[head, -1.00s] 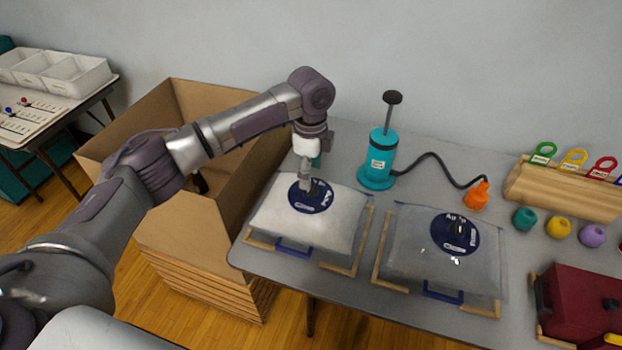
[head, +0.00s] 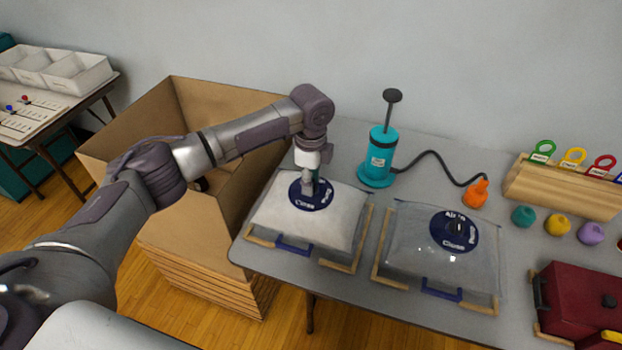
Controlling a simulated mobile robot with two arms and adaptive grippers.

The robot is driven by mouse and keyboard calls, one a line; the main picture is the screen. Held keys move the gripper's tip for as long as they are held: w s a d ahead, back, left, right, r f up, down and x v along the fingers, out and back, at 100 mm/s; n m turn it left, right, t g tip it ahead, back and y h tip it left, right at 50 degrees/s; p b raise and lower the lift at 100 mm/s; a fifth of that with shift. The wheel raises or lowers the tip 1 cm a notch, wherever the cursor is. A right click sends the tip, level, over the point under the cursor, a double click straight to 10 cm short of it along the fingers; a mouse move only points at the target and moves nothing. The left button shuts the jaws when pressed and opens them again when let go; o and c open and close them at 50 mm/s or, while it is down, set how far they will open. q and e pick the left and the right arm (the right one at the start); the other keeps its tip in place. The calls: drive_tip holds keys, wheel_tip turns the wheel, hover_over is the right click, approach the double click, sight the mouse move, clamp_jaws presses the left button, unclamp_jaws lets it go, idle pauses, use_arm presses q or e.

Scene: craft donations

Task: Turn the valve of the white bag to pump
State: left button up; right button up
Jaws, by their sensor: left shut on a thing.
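The white bag (head: 272,217) lies on the grey table in a wooden corner frame, with a blue clip at its front edge. Its round dark blue valve dial (head: 322,200) is on top, with "Close" printed at the front and another word at the right, likely "Pump". My left gripper (head: 308,190) points straight down at the dial's centre and is shut on the valve's knob, which it hides. I cannot tell which mark the knob points to. My right gripper is not in view.
A clear grey bag (head: 410,262) with a like dial lies to the right. A teal hand pump (head: 381,160) stands behind, its black hose ending in an orange nozzle (head: 476,194). A cardboard box (head: 190,235) stands left of the table. A dark red case (head: 575,300) is at right.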

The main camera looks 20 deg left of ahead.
use_arm(q)
drive_tip(key=shift+r+n+p, duration=0.2)
drive_tip(key=shift+n+p, duration=0.3)
drive_tip(key=shift+p, duration=0.5)
drive_tip(key=n+p, duration=0.7)
drive_tip(key=p, duration=0.1)
drive_tip(key=shift+d+r, duration=0.1)
drive_tip(key=n+p, duration=0.6)
drive_tip(key=n, duration=0.1)
drive_tip(key=shift+n, duration=0.3)
drive_tip(key=shift+f+n+p, duration=0.25)
drive_tip(key=shift+n+p, duration=0.25)
drive_tip(key=shift+n, duration=0.7)
drive_tip(key=o, duration=1.2)
drive_tip(key=shift+c, duration=0.2)
